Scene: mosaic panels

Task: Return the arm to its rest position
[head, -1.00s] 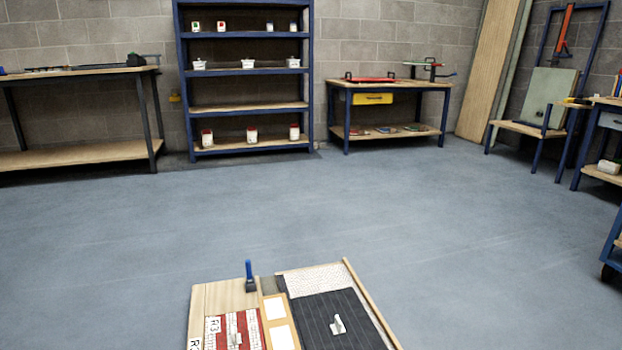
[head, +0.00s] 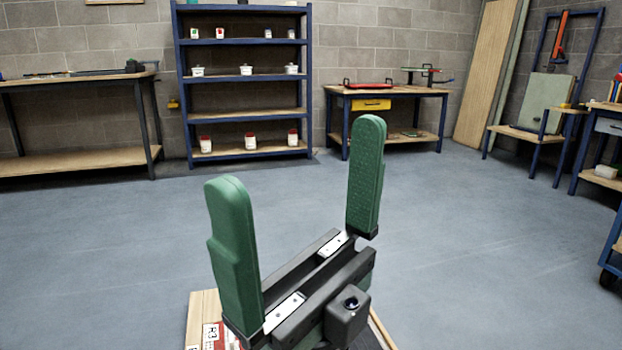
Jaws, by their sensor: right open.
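My right gripper (head: 308,198) is large in the lower middle of the head view. Its two green fingers stand upright and wide apart, with nothing between them. It is raised in front of the camera and covers most of the work board (head: 200,308) below it. Only the board's left strip, with part of a panel marked R3 (head: 212,336), and a bit of its right edge show. The rest of the board is hidden. My left gripper is not in view.
Blue shelving (head: 183,110) with pots and jars stands at the back wall. A workbench (head: 100,73) is at the left, and a bench with a yellow drawer (head: 371,104) is right of the shelving. An easel-like stand (head: 545,100) is at the far right. The grey floor (head: 480,230) between is clear.

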